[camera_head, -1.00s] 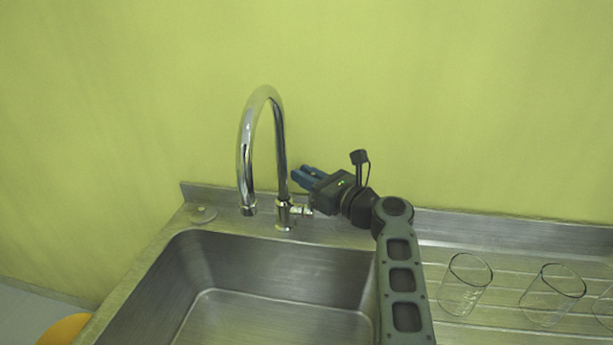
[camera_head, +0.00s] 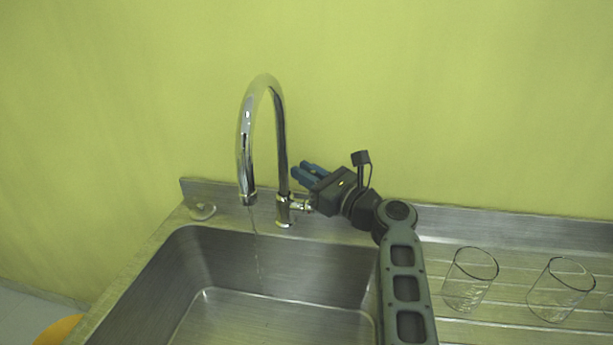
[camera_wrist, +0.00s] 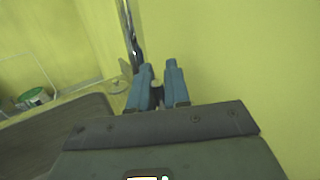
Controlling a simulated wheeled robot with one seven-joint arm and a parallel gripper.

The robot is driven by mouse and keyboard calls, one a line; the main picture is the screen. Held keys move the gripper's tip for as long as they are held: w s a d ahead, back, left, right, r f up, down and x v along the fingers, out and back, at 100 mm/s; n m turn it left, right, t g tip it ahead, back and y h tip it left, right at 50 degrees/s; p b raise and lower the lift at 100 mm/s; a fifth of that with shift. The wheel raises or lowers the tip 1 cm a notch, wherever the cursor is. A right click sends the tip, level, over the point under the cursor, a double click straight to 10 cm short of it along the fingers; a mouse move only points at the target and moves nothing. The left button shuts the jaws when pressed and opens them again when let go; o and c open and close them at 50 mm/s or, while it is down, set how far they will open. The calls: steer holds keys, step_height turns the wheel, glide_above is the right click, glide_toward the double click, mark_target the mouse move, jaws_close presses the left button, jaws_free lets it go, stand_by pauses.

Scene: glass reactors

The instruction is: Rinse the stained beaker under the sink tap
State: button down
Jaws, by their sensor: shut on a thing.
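The chrome tap (camera_head: 247,150) arches over the steel sink (camera_head: 205,262), and a thin stream of water (camera_head: 257,250) falls from its spout into the basin. My gripper (camera_head: 303,174) is beside the tap's base, its blue fingers just right of the post. It is shut on the tap's handle (camera_head: 304,207); in the wrist view a small pale knob (camera_wrist: 157,90) shows between the fingers (camera_wrist: 160,70). Clear glass beakers stand on the drainboard: one (camera_head: 470,280) near my arm and another (camera_head: 560,290) to its right. I cannot tell any stain on them.
The ribbed drainboard (camera_head: 510,320) lies right of the basin, with a third glass partly cut off at the right edge. The yellow wall (camera_head: 430,90) is close behind the tap.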

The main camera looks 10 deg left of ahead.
steer(key=c, duration=1.4)
jaws_free()
steer(key=shift+c, duration=0.2)
steer(key=shift+d, duration=0.1)
steer(key=v, duration=0.7)
steer(key=shift+s+d, duration=0.25)
steer(key=shift+f, duration=0.1)
